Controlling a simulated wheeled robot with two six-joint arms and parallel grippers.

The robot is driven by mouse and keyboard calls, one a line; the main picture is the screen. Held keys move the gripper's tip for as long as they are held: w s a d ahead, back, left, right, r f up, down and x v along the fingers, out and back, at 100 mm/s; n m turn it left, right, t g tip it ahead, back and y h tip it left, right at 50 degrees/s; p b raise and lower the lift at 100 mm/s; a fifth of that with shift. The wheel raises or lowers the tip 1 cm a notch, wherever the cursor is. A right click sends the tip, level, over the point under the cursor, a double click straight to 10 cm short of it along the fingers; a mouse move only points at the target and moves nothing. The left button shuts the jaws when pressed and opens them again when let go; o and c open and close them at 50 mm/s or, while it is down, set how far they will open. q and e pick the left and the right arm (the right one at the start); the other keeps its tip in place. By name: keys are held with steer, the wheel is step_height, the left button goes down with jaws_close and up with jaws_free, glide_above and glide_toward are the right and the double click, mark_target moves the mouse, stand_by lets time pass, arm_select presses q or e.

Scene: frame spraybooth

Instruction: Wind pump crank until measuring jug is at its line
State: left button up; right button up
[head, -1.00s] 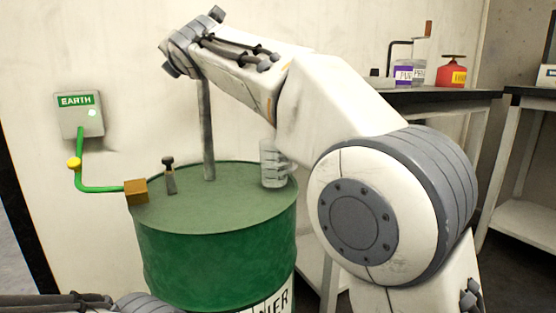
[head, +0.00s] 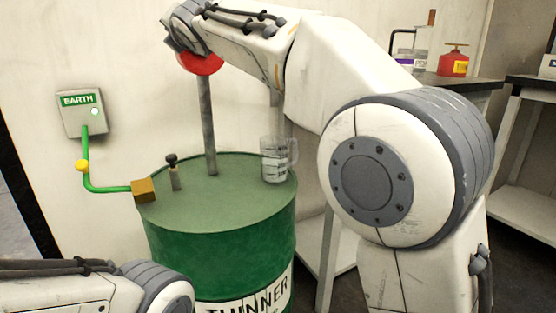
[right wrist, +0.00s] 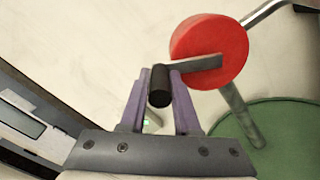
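The pump has a red round body (right wrist: 210,50) on a grey pipe (head: 208,125) rising from the green drum; the red body also shows in the head view (head: 203,64), partly behind my right wrist. Its grey crank arm (right wrist: 198,64) ends in a black crank handle (right wrist: 161,88). My right gripper (right wrist: 161,78) has its fingers closed on both sides of this handle. The clear measuring jug (head: 274,162) with dark marks stands upright on the drum top, below the spout (head: 275,112). Its liquid level cannot be made out. My left gripper is out of view.
The green thinner drum (head: 220,240) stands before a pale wall. An earth box (head: 82,114) has a green cable to a brass clamp (head: 144,190) on the drum rim. A bung (head: 174,172) stands up from the lid. A bench behind holds a red can (head: 453,60).

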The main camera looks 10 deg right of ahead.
steer(key=shift+o, duration=1)
steer(key=shift+s+r, duration=0.1)
steer(key=shift+f, duration=0.25)
jaws_close()
steer(key=shift+r, duration=0.1)
